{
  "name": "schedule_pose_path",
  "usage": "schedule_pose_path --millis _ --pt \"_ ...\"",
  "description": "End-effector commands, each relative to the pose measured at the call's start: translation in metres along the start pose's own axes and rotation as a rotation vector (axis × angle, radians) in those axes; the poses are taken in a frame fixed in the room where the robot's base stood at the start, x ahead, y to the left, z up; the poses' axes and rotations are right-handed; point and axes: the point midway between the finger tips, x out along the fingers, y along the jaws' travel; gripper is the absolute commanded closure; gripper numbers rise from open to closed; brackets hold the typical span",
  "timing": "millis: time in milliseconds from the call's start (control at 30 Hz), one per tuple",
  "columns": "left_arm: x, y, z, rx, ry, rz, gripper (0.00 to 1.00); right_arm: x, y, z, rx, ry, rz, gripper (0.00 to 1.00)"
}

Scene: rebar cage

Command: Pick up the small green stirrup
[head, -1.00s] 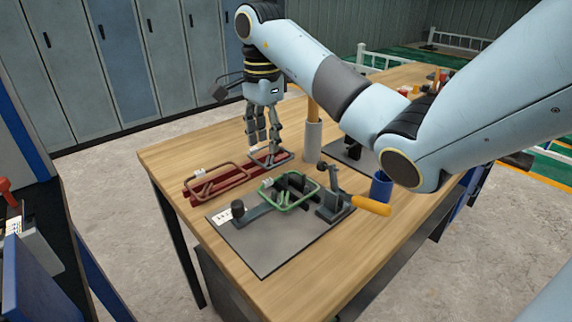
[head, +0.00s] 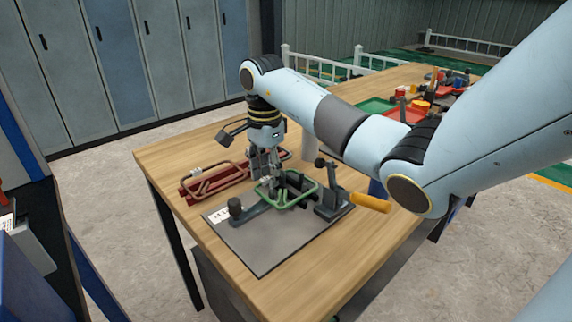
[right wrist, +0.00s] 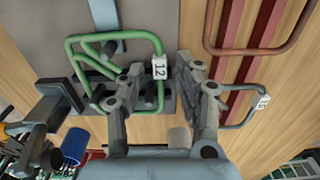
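The small green stirrup (head: 312,198) is a rounded wire loop with a white tag. It sits on a dark fixture on a grey plate (head: 262,248). In the right wrist view the green stirrup (right wrist: 108,36) shows a tag reading 12. My right gripper (head: 265,180) points down at the loop's far-left side. In the right wrist view its fingers (right wrist: 158,85) are spread, with the tagged side bar between them and a gap visible on both sides. Whether the fingertips reach below the bar is unclear. My left gripper is out of view.
A rust-brown stirrup (head: 206,191) and a grey one (right wrist: 258,88) lie on a dark red rack beside the plate. The table's front left (head: 172,185) is clear.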

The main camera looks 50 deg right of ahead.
Motion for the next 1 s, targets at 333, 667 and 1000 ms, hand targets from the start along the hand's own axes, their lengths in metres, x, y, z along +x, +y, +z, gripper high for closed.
schedule_pose_path --millis 333,667,1000 --pt "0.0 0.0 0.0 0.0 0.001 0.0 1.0 0.0 0.0 0.0 0.0 0.0 0.0 1.0" --pt "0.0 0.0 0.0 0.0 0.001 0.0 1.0 -0.002 -0.001 0.0 0.0 0.0 -0.002 1.0" --pt "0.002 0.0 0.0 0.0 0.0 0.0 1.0 -0.063 -0.002 -0.001 -0.002 0.002 -0.009 1.0"
